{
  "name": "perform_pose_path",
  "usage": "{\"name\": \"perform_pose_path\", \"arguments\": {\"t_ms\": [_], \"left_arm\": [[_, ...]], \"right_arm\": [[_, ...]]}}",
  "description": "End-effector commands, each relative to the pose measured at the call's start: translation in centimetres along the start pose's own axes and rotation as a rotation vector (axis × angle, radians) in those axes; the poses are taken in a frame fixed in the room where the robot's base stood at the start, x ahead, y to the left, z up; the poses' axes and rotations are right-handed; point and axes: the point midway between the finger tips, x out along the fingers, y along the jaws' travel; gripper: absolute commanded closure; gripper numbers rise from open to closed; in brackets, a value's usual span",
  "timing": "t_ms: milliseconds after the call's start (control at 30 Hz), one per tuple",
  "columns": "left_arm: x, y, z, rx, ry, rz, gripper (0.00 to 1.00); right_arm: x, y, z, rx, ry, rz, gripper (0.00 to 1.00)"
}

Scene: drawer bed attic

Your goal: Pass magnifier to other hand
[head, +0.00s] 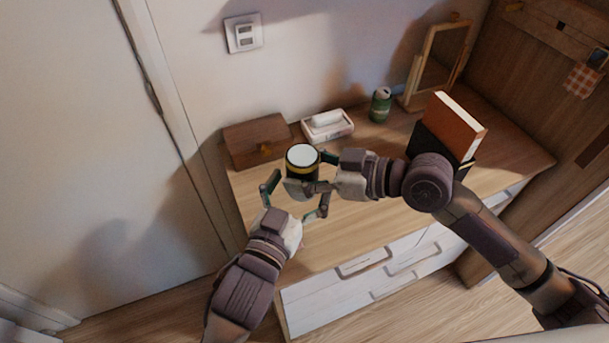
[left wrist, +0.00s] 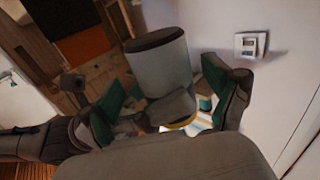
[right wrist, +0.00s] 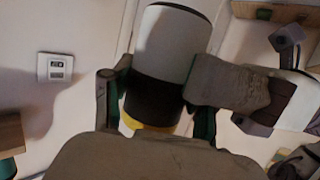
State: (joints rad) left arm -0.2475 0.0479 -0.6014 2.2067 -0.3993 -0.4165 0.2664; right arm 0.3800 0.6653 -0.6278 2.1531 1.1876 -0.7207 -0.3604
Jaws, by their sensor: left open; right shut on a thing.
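The magnifier (head: 302,158) is a short cylinder with a white face, a black side and a yellow band. My right gripper (head: 318,172) is shut on it from the right and holds it above the dresser top. In the right wrist view the magnifier (right wrist: 172,48) stands between the right fingers. My left gripper (head: 296,194) is open just below it in the head view, its fingers spread apart. In the left wrist view the magnifier's grey body (left wrist: 160,68) shows between the open green fingers. Whether a left finger touches it, I cannot tell.
The dresser top (head: 375,210) lies below both grippers. The dresser's front middle is clear.

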Motion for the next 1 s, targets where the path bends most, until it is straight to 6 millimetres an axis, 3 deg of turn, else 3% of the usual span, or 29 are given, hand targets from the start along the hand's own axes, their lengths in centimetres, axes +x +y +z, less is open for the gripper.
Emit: {"name": "perform_pose_path", "arguments": {"t_ms": [200, 533, 967, 1000], "left_arm": [[2.0, 0.0, 0.0, 0.0, 0.0, 0.001, 0.11], [2.4, 0.0, 0.1, 0.0, -0.002, 0.001, 0.11], [2.3, 0.2, 0.0, -0.002, -0.001, 0.004, 0.81], [2.3, 0.2, 0.0, -0.002, 0.001, 0.004, 0.81]], "right_arm": [[0.0, 0.0, -0.1, 0.0, 0.001, 0.0, 0.81], [0.0, 0.0, -0.1, -0.001, 0.001, 0.0, 0.81], [0.0, -0.1, -0.1, 0.0, 0.002, -0.002, 0.81], [0.0, -0.1, -0.1, 0.0, 0.002, -0.002, 0.35]]}}
